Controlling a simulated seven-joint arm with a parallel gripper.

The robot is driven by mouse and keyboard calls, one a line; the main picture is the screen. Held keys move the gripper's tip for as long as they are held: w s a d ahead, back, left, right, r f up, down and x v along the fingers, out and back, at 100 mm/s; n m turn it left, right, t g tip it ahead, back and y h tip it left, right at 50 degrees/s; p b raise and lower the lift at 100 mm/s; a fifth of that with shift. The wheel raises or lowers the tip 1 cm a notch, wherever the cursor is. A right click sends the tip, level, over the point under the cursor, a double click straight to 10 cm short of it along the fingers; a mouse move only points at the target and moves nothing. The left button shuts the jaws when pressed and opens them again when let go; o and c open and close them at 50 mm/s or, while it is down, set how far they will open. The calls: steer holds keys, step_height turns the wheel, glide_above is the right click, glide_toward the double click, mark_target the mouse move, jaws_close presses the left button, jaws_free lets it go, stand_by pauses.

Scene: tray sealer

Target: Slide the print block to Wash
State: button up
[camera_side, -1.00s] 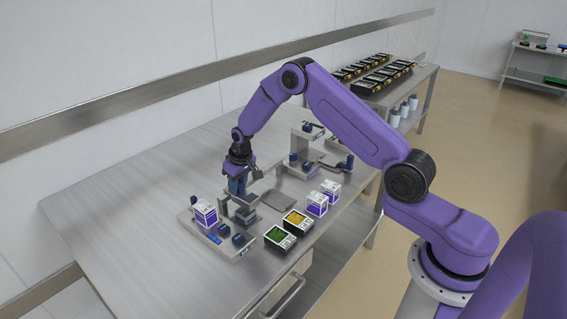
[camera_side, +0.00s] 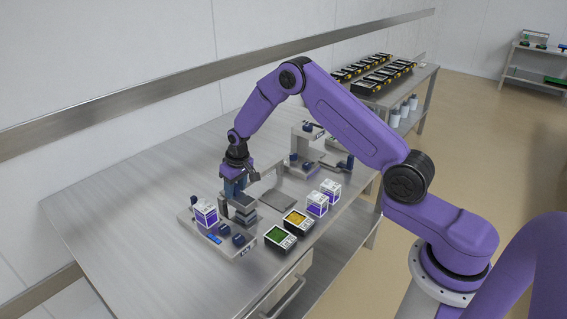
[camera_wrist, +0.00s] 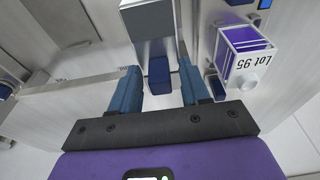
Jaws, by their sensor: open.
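My gripper (camera_side: 233,188) is open over the near metal station (camera_side: 243,252) on the table. In the wrist view its two blue fingers (camera_wrist: 160,95) stand either side of a small dark-blue block (camera_wrist: 159,74), with gaps visible. This block sits below a grey box-shaped head (camera_wrist: 148,20); it may be the print block, but I cannot tell for sure. In the side view my gripper hides that spot. No marking reading Wash is legible in either view.
A white and purple carton (camera_side: 205,212), marked Lot 95 in the wrist view (camera_wrist: 246,52), stands on the station. A green-topped tray (camera_side: 279,238), a yellow-topped tray (camera_side: 297,222) and two cartons (camera_side: 317,204) stand to the right. The table's left side is clear.

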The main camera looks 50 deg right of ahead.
steer(key=shift+w+r, duration=0.15)
steer(key=shift+r, duration=2.9)
steer(key=shift+a+r, duration=0.1)
steer(key=shift+a, duration=0.05)
steer(key=s+a+r+n, duration=0.2)
steer(key=s+a+r, duration=0.2)
steer(key=s, duration=0.2)
steer(key=s+a+r+n+g, duration=0.1)
steer(key=s+a+r+n, duration=0.2)
steer(key=s, duration=0.4)
steer(key=s+a+r+n, duration=0.1)
steer(key=s+a+r, duration=0.3)
steer(key=s+a, duration=0.15)
steer(key=s+d+r+n, duration=0.1)
steer(key=s+d+n, duration=0.2)
steer(key=s, duration=1)
steer(key=s+d+r+n+g, duration=0.1)
steer(key=s+d+r+n, duration=0.1)
steer(key=s, duration=1.1)
steer(key=shift+s+d+r+n, duration=0.15)
steer(key=shift+s+d+n, duration=0.2)
steer(key=shift+d+n, duration=0.55)
